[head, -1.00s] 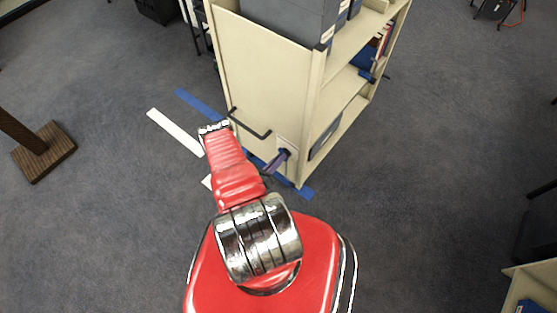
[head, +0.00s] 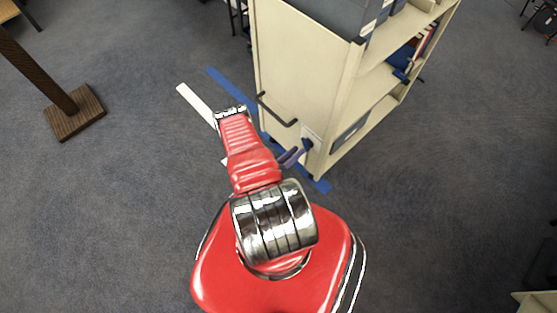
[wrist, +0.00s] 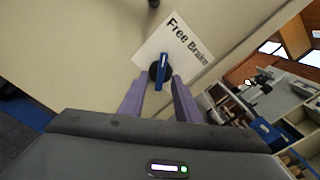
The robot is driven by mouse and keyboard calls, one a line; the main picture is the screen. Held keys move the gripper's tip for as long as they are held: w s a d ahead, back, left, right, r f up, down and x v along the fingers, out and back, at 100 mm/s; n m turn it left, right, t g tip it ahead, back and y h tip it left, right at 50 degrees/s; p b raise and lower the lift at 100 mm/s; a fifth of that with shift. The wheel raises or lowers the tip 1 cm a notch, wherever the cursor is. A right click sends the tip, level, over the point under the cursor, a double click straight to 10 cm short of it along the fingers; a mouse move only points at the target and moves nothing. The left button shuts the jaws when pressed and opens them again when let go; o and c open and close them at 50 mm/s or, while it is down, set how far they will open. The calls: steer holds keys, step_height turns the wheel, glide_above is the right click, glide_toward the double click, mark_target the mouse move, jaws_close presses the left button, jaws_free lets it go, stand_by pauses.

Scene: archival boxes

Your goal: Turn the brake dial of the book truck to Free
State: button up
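The book truck (head: 305,75) is a cream shelf unit, with its end panel facing me in the head view. Its brake dial (wrist: 160,72) is a dark round knob with a blue bar, beside a white label plate (wrist: 152,50) reading "Free" and "Brake". In the wrist view the bar stands nearly upright, its upper end leaning toward the label; I cannot tell surely which word it marks. My gripper (wrist: 158,84) is open, with one purple finger on each side of the dial's lower part, apparently not touching it. The gripper (head: 292,156) also shows low at the panel in the head view.
A dark handle (head: 277,110) sticks out from the panel above the dial. Grey boxes (head: 335,14) stand on top of the truck. Blue tape (head: 232,86) and a white strip (head: 196,103) lie on the carpet. A brown post base (head: 75,113) stands left.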

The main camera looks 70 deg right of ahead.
steer(key=v, duration=1)
steer(key=shift+w+a, duration=0.25)
stand_by(0.7)
